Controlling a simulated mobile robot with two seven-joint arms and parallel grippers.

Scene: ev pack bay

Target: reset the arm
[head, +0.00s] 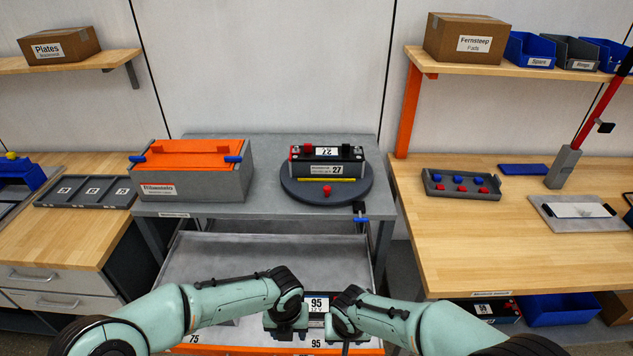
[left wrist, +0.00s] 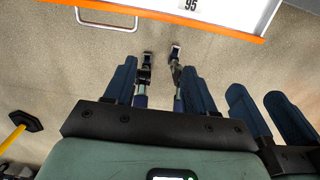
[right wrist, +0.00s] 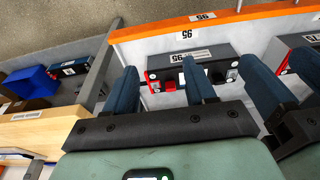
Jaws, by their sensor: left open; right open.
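My left gripper (head: 286,328) is open and empty at the bottom middle of the head view, over the orange front edge of the pulled-out drawer. In the left wrist view its dark blue fingers (left wrist: 160,72) are spread above bare floor. My right gripper (head: 343,328) is open just beside it. In the right wrist view its fingers (right wrist: 163,75) are spread above a black, grey and red battery marked 95 (right wrist: 208,66), with nothing seen between them. The battery (head: 317,303) also shows between my wrists in the head view, partly hidden. The two grippers are close together.
The drawer (head: 270,258) has bare space behind. Above it, a grey table holds an orange-lidded box (head: 205,190) and a round turntable (head: 300,195) carrying battery 27 (head: 328,160). Wooden benches stand left and right (head: 470,230); the right one has a red-handled lever (head: 600,100).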

